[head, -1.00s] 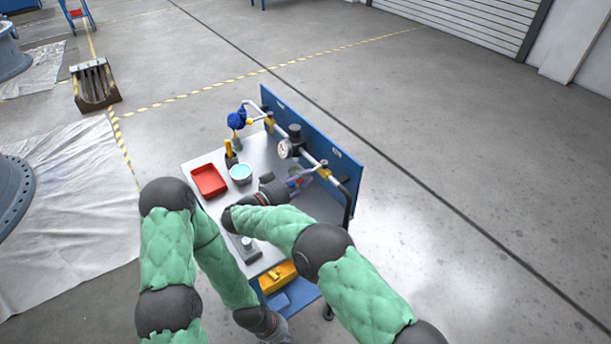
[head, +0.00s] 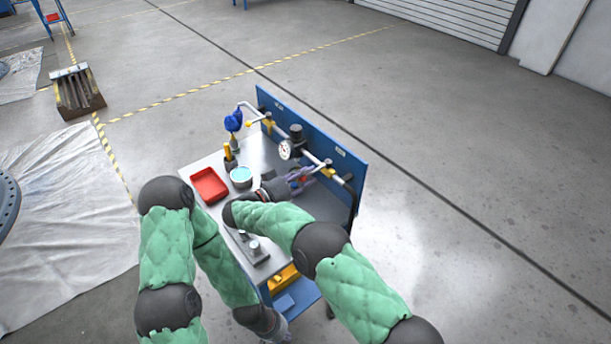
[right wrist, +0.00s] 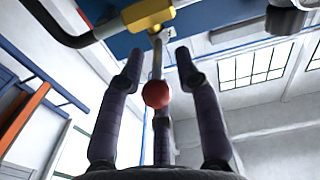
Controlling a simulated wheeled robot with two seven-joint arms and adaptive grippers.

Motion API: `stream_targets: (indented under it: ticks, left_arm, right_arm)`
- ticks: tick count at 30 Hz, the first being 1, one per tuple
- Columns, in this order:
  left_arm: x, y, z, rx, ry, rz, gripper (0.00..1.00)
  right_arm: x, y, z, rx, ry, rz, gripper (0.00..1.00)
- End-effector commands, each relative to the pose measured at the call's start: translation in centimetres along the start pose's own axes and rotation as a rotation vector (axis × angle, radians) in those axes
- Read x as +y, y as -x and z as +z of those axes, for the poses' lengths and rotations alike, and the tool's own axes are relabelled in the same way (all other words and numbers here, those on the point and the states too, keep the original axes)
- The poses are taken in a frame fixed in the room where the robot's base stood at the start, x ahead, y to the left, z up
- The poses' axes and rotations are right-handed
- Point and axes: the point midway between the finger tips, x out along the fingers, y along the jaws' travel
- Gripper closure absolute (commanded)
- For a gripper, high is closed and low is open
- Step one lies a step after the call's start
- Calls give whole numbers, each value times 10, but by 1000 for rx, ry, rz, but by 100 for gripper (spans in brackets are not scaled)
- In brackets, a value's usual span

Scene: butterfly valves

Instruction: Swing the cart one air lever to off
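The cart (head: 215,222) has a blue back panel with an air pipe along it. A yellow valve (head: 326,169) sits near the pipe's right end. In the right wrist view, the yellow valve body (right wrist: 149,14) carries a thin metal lever (right wrist: 157,58) ending in a red ball knob (right wrist: 157,94). My right gripper (head: 306,176) is just in front of this valve. In the right wrist view its fingers (right wrist: 159,70) are spread, with the lever and knob between them and a gap on each side. My left gripper (head: 282,335) hangs low beside the cart's near end, partly cut off.
A second yellow valve (head: 268,122), a gauge (head: 286,150) and a blue fitting (head: 233,121) are along the pipe. A red tray (head: 209,186) and a cup (head: 241,176) stand on the cart top. Floor right of the cart is clear.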

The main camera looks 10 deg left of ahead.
Motion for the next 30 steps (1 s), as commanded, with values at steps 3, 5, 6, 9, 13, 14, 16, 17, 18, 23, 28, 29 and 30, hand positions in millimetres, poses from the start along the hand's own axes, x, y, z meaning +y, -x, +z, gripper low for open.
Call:
stream_targets:
  ticks: [3, 5, 6, 9, 13, 14, 16, 17, 18, 23, 28, 29, 30]
  left_arm:
    - [0, 0, 0, 0, 0, 0, 100]
    - [0, 0, 0, 0, 0, 0, 100]
    - [0, 0, 0, 0, 0, 0, 100]
    - [0, 0, 0, 0, 0, 0, 100]
    - [0, 0, 0, 0, 0, 0, 100]
    - [0, 0, 0, 0, 0, 0, 100]
    - [0, 0, 0, 0, 0, 0, 100]
    - [0, 0, 0, 0, 0, 0, 100]
    - [0, 0, 0, 0, 0, 0, 100]
    - [0, 0, 0, 0, 0, 0, 100]
    - [0, 0, 0, 0, 0, 0, 100]
    - [0, 0, 0, 0, 0, 0, 100]
    - [0, 0, 0, 0, 0, 0, 100]
  right_arm:
    - [0, 0, 0, 0, 0, 1, 66]
    - [0, 0, 0, 0, 0, 2, 66]
    - [1, 0, -1, 0, 0, 2, 66]
    - [2, 0, -7, 0, -2, 2, 66]
    - [5, 0, -24, 1, -4, 2, 66]
    - [6, 0, -30, 2, -5, 2, 66]
    - [8, -1, -45, 2, -9, 2, 66]
    - [10, -1, -51, 2, -9, 2, 66]
    - [11, 0, -58, 2, -8, 2, 66]
    - [15, 0, -81, 1, -5, 0, 66]
    - [18, 0, -95, 1, -1, 0, 66]
    - [18, 0, -96, 1, -1, 0, 66]
    - [19, 0, -97, 1, -1, 0, 66]
